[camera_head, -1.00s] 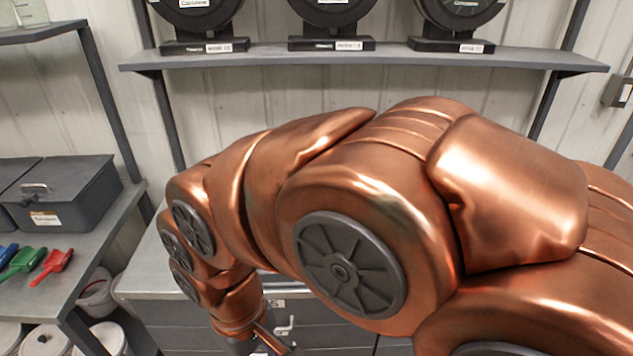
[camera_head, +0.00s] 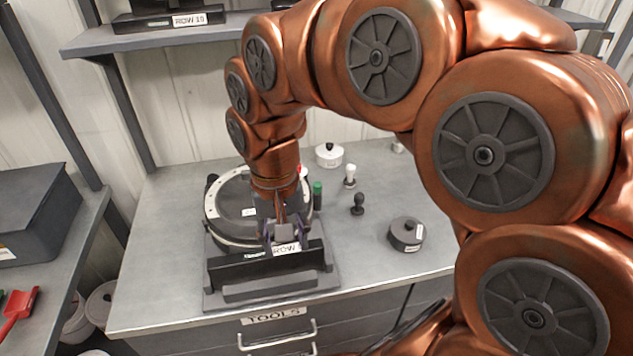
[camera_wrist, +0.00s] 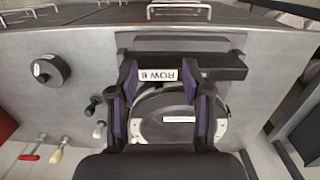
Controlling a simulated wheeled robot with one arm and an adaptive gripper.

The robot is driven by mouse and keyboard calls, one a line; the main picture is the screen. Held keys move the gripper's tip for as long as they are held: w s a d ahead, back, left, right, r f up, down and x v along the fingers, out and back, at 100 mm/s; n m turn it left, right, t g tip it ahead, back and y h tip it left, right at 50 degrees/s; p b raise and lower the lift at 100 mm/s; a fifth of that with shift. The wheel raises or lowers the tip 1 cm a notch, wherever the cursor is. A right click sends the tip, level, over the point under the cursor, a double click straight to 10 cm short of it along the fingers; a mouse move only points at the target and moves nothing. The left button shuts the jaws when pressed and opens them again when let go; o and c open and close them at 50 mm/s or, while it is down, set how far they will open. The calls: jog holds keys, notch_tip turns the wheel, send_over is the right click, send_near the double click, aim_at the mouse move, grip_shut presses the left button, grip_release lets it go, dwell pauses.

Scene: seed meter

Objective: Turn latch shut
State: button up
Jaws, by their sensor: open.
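The round seed meter (camera_head: 226,222), with a dark disc and pale rim, sits on a dark base (camera_head: 235,292) on the bench. In the wrist view the meter (camera_wrist: 165,127) lies partly behind my fingers, with the white ROW label (camera_wrist: 158,75) on its stand. My gripper (camera_head: 284,234) points down over the meter's front side near that label. In the wrist view my gripper (camera_wrist: 160,82) has its two purple-and-black fingers spread, with nothing held between them. I cannot make out the latch clearly; my gripper and wrist cover part of the meter.
A dark round lidded container (camera_head: 406,236), a small black knob-like piece (camera_head: 358,204), a green-topped piece (camera_head: 317,194) and a white pot (camera_head: 329,154) stand to the right. A shelf (camera_head: 165,38) is above. The bench's front right is clear.

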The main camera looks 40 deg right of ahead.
jog(key=w+d+r+m+b, duration=0.1)
jog(key=w+d+m, duration=0.4)
jog(key=w+d, duration=0.3)
jog(key=m+t+b, duration=0.1)
jog(key=m, duration=0.7)
send_over(317, 184)
jog(key=shift+f, duration=0.2)
jog(key=shift+d+f, duration=0.1)
jog(key=shift+f, duration=0.15)
jog(key=shift+f+p, duration=1.25)
jog(key=shift+f, duration=2.4)
jog(key=shift+c, duration=0.4)
grip_shut()
